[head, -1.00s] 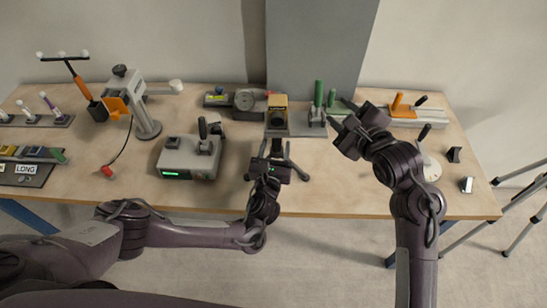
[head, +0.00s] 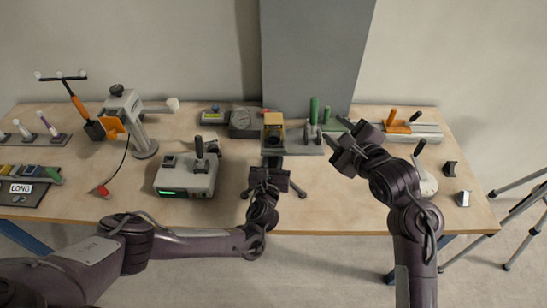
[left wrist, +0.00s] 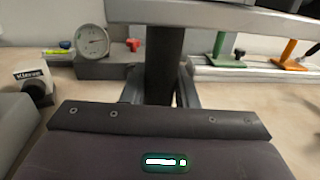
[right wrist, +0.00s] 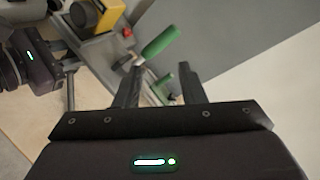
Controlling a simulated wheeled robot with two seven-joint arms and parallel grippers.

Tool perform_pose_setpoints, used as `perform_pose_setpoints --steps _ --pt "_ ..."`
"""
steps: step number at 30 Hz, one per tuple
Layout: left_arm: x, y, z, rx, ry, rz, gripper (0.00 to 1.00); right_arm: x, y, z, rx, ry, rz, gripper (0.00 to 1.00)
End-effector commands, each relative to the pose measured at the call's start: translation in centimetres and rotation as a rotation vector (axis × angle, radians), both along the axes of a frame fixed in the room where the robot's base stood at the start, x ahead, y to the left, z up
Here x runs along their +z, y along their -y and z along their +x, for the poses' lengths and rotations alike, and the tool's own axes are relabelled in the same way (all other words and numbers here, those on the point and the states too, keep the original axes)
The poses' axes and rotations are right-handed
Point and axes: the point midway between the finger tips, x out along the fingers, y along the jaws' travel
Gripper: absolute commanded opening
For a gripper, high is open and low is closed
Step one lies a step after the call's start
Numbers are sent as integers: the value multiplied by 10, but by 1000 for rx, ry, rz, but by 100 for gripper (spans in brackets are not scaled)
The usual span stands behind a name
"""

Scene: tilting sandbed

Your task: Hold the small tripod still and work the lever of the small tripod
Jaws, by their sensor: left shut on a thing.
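The small tripod (head: 272,150) stands at mid table, with a dark column, spread legs and a light grey top plate. A yellow block (head: 273,120) sits on the plate. A lever with a green handle (head: 313,110) rises at the plate's right end, and its handle also shows in the right wrist view (right wrist: 160,42). My left gripper (head: 269,164) is shut on the column (left wrist: 164,65) below the plate. My right gripper (head: 350,148) is open and empty, right of and apart from the green handle. Its fingers (right wrist: 160,85) point towards the lever side.
A grey box with a black lever (head: 186,178) stands left of the tripod. A dial gauge (head: 241,120) is behind it. A rail with green and orange brackets (head: 425,132) lies behind on the right. A round white base with a black lever (head: 425,180) is near my right forearm.

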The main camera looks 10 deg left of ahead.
Motion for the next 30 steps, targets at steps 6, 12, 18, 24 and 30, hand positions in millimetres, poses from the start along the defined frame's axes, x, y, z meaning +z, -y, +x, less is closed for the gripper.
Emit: perform_pose_setpoints --steps 6,12,18,24,30 --pt "0 0 0 1 0 0 0 0 0 0 0 0 0 36" --pt "0 -1 0 1 0 1 0 2 -4 7 15 22 0 15" --pt "0 -1 0 1 0 1 0 22 -23 48 121 170 5 0" --pt "0 -1 0 1 0 1 0 50 -31 101 278 356 15 0" --pt "-1 -1 0 2 -1 1 0 55 -32 131 471 457 -2 0"
